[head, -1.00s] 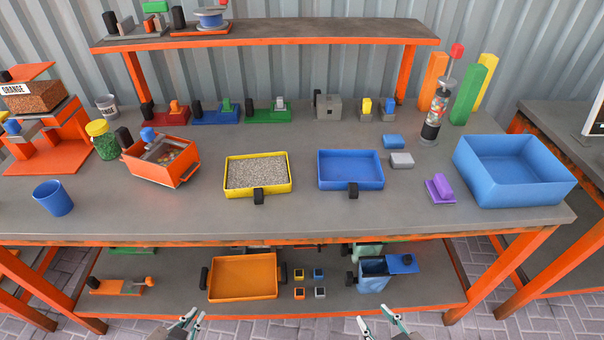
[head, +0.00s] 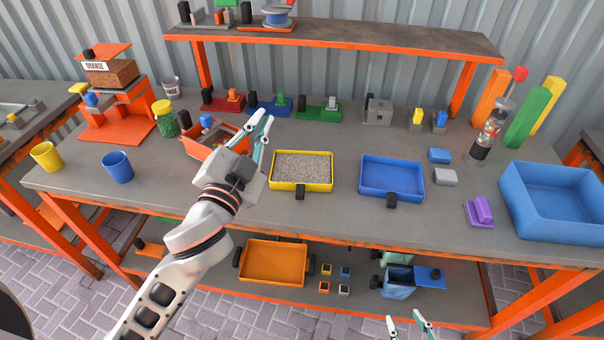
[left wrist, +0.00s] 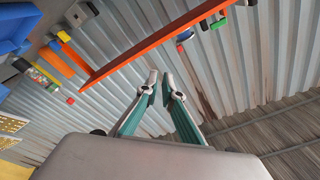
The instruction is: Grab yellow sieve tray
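The yellow sieve tray (head: 318,187) lies on the table left of the blue tray, full of grey granules, with a black handle (head: 300,193) at its front. My left gripper (head: 264,130) is in the air to the left of the tray in the head view, near the orange box. Its fingers point up and away, stand apart and hold nothing. In the left wrist view its fingertips (left wrist: 161,82) show a small gap. A speckled yellow patch at that view's left edge may be the tray. My right gripper (head: 408,320) is low at the front, open and empty.
A blue tray (head: 391,195) and a large blue bin (head: 560,214) stand to the right. An orange box (head: 195,145), partly hidden by my left gripper, stands to the left. The raised shelf (head: 340,38) runs behind. Bare table lies in front of the yellow tray.

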